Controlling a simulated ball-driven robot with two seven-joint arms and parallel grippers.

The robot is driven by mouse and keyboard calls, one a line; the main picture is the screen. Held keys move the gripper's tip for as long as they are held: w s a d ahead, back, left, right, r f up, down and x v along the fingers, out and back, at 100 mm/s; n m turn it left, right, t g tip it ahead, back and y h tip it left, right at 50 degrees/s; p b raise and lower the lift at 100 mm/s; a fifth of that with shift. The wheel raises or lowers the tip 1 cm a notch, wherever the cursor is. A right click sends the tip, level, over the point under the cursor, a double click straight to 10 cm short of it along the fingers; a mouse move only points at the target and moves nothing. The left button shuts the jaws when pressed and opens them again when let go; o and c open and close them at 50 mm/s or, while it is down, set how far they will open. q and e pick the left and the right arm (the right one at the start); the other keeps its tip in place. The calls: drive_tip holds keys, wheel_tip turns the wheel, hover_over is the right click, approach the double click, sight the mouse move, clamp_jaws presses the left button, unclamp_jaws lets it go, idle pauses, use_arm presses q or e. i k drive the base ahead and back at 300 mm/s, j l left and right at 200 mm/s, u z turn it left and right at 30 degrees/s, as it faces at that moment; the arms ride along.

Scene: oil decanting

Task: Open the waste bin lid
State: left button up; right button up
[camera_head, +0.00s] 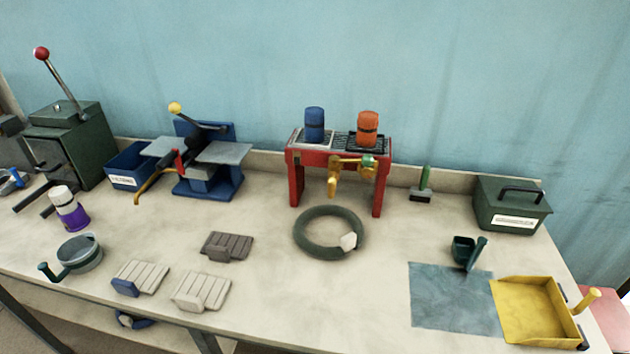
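A dark green box (489,214) with a black handle on top and a white label on its front stands at the back right of the bench. It looks like the waste bin, though the label is too small to read. Its lid (510,187) appears to be down, with no gap that I can make out. Neither of my grippers is in view, and nothing is touching the box.
A yellow tray (530,308), grey-blue mat (452,312) and dark green scoop (464,250) lie in front of the box. A green-handled brush (424,187) stands left of it. A red stand (297,172) holds blue and orange containers. A dark hose ring (312,245) lies mid-bench.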

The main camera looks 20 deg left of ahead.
sight(610, 315)
drive_tip(key=z, duration=1.4)
drive_tip(key=i+l+z, duration=0.15)
